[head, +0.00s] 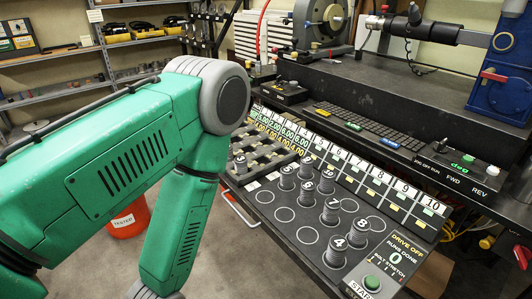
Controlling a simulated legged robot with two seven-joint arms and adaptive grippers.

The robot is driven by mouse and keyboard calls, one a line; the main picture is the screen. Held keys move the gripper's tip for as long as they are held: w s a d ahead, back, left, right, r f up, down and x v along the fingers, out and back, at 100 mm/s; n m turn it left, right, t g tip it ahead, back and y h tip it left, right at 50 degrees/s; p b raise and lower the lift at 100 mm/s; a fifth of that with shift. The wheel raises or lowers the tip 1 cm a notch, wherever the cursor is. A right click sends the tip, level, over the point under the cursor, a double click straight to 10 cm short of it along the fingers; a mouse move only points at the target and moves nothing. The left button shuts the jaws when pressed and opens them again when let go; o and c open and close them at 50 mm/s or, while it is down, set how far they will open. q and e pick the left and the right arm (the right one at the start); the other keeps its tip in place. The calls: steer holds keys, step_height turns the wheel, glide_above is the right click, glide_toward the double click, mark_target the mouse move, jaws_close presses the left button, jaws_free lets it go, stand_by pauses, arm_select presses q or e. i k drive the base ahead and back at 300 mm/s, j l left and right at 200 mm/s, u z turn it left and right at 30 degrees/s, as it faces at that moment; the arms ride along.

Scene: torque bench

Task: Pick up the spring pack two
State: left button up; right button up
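Several grey, cylindrical spring packs with number labels stand upright on a dark bench panel with white circles (283,214). One labelled 4 (337,254) is nearest the front, with one labelled 8 (360,229) behind it and one labelled 7 (331,211) to the left. More packs (287,180) cluster further back. One pack (240,165) stands apart in the slotted tray (262,160) at the left. The small labels are hard to read, and I cannot tell which pack is two. My green left arm crosses the left side; neither gripper is in view.
A row of numbered cards (372,175) runs behind the packs. A green start button (372,283) is at the front corner. A keyboard (385,125) and blue machine (503,70) stand behind. An orange-red bucket (128,219) is on the floor. Several circles are empty.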

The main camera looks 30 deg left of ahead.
mark_target(231, 157)
steer(key=j+u, duration=0.1)
steer(key=u, duration=1.05)
